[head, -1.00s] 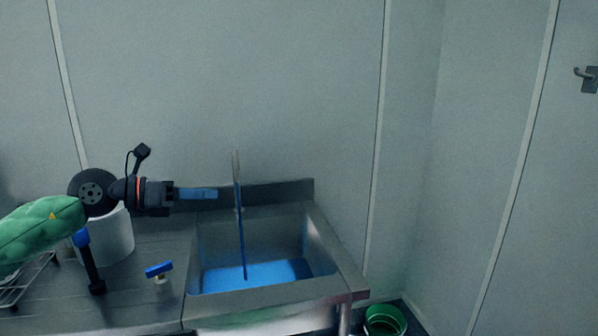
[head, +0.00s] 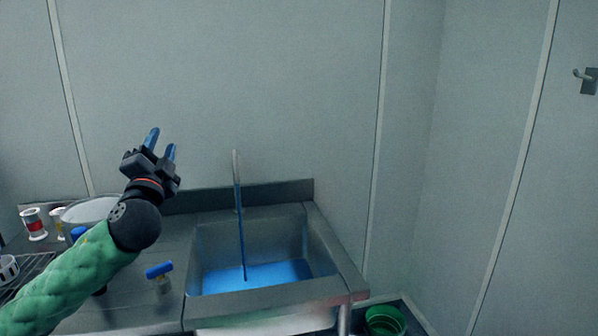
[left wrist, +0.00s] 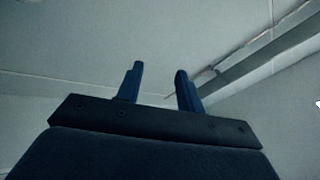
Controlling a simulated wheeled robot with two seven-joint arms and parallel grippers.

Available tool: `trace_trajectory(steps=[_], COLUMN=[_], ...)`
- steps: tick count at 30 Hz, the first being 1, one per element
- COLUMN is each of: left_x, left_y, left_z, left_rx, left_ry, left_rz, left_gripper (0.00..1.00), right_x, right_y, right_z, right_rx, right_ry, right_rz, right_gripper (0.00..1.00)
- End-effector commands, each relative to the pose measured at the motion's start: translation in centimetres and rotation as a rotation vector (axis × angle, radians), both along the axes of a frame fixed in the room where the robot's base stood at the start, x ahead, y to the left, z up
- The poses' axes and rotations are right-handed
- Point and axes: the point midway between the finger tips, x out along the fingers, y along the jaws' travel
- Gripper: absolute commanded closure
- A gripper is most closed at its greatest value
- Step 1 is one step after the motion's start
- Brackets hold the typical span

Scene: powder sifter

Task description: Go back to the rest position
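My left gripper (head: 161,143) is raised in front of the back wall in the head view, above the counter and to the left of the sink. Its two blue fingers point up and stand apart, with nothing between them. The left wrist view also shows the left gripper (left wrist: 158,80) with its fingers apart and empty, facing the upper wall and ceiling. My green-sleeved left arm comes in from the lower left and covers part of the counter. My right gripper is in neither view.
A steel sink (head: 208,250) with blue liquid and a thin upright faucet (head: 238,190) is at the middle. A white round container (head: 88,210) and red-and-white cups (head: 35,224) are on the left. A green bucket (head: 385,320) is on the floor.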

Motion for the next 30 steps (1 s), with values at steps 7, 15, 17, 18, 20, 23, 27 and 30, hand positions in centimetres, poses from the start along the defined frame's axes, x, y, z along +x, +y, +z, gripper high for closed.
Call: trace_trajectory(steps=[7,15,17,18,20,23,27,30], left_x=[-0.3,-4.3,-5.4,-6.3,-7.5,-9.6,-12.6,-14.8], left_y=[0.0,-2.5,-3.3,-3.8,-4.6,-6.0,-7.9,-8.9], left_z=[-13.8,-26.8,-29.3,-30.9,-33.1,-36.5,-40.5,-43.2], left_rx=[-0.326,-0.537,-0.574,-0.597,-0.631,-0.686,-0.76,-0.813], left_ry=[0.41,0.781,0.853,0.897,0.956,1.046,1.146,1.21], left_rz=[0.084,0.117,0.117,0.116,0.11,0.096,0.072,0.066], left_gripper=[0.63,0.63,0.63,0.63,0.63,0.63,0.63,0.63], right_x=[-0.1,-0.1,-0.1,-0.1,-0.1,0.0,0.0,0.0], right_y=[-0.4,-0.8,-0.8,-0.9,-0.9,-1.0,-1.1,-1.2], right_z=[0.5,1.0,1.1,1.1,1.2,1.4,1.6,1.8], right_rx=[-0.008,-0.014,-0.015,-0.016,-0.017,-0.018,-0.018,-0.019], right_ry=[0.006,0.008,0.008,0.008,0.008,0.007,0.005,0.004], right_rz=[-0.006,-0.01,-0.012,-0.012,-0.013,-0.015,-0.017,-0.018], right_gripper=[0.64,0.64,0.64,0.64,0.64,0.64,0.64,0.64])
